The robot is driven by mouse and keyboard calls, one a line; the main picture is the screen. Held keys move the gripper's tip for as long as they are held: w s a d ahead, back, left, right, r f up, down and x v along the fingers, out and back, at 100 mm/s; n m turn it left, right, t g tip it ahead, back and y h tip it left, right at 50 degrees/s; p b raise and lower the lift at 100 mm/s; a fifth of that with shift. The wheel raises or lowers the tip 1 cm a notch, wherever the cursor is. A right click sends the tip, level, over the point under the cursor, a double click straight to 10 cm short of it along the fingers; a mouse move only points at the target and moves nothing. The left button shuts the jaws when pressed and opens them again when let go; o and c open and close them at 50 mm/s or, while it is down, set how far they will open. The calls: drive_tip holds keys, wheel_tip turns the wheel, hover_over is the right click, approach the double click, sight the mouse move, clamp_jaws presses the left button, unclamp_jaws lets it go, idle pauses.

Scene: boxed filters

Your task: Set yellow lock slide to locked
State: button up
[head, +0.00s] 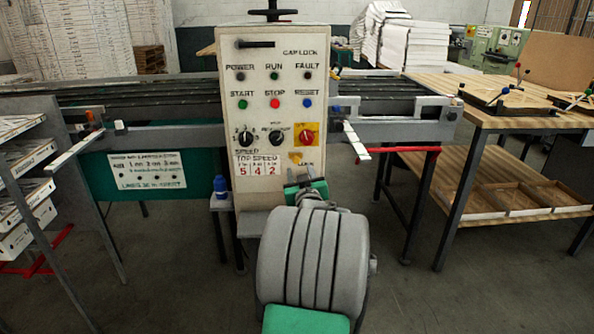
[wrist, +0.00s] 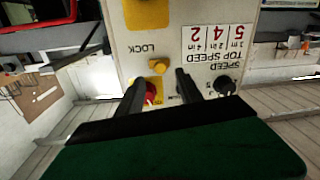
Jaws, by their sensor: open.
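The control panel (head: 230,110) stands upright in front of me. A small yellow lock slide (head: 295,157) sits on it, below the red rotary switch and above a partly hidden label. The wrist view is upside down; there the yellow slide (wrist: 158,66) shows beside the word LOCK, with a yellow square (wrist: 147,12) beyond the word. My gripper (head: 304,186) is in front of the panel's lower right. In the wrist view my gripper (wrist: 159,82) is open, its two dark fingers apart and pointing at the panel near the slide. I cannot tell whether they touch anything.
A red rotary switch (head: 306,134) is just above the slide; black knobs (head: 276,136) are to its left. Push buttons (head: 275,103) are higher up. A white-ended lever (head: 355,140) sticks out on the right. A wooden workbench (head: 440,85) is farther right.

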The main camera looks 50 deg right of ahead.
sight(297, 162)
drive_tip(key=x, duration=0.5)
drive_tip(key=shift+w+d, duration=0.15)
clamp_jaws()
drive_tip(key=shift+f, duration=0.15)
idle(1.1)
